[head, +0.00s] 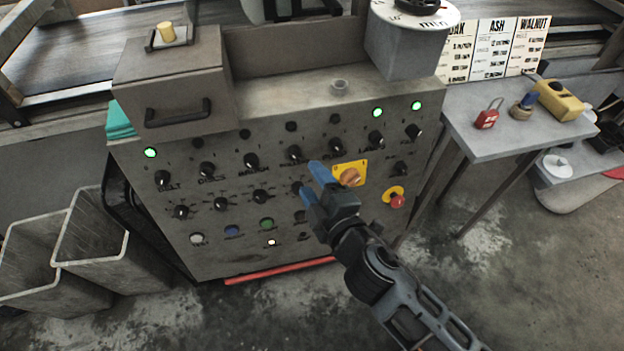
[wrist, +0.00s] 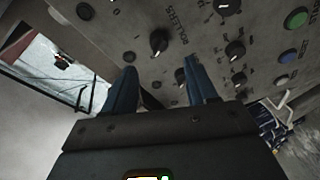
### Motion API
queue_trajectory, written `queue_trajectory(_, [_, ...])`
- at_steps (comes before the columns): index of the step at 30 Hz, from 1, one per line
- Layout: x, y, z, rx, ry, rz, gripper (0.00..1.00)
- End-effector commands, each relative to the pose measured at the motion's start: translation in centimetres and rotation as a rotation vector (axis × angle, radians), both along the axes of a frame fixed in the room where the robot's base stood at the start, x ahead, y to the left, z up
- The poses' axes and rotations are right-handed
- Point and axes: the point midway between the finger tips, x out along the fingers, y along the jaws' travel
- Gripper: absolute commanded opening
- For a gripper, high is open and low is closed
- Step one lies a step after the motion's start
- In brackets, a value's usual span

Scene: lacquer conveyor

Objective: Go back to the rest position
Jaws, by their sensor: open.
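My gripper (head: 312,186) has blue fingers and is in front of the grey control panel (head: 215,255), near its middle right. In the wrist view the two blue fingers of my gripper (wrist: 160,85) stand apart with nothing between them. The panel face is beyond them, with black knobs such as the one by the word ROLLERS (wrist: 159,41). An orange knob on a yellow plate (head: 349,175) is just right of the fingers in the head view. Whether the fingertips touch the panel cannot be told.
A red emergency button (head: 396,201) is on the panel's right. A side table (head: 490,145) at right holds a red padlock (head: 487,114) and a yellow device (head: 560,100). Two grey bins (head: 100,235) stand at left. A red bar (head: 280,270) runs along the panel's foot. Floor in front is clear.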

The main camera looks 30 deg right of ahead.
Motion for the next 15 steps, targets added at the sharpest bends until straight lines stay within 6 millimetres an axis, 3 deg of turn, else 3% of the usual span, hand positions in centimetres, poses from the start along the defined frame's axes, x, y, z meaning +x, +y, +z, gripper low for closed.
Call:
queue_trajectory(11, [-0.1,0.0,-0.1,0.002,0.002,0.0,0.57])
queue_trajectory(15, [-2.2,-0.1,-0.6,0.053,0.017,0.009,0.57])
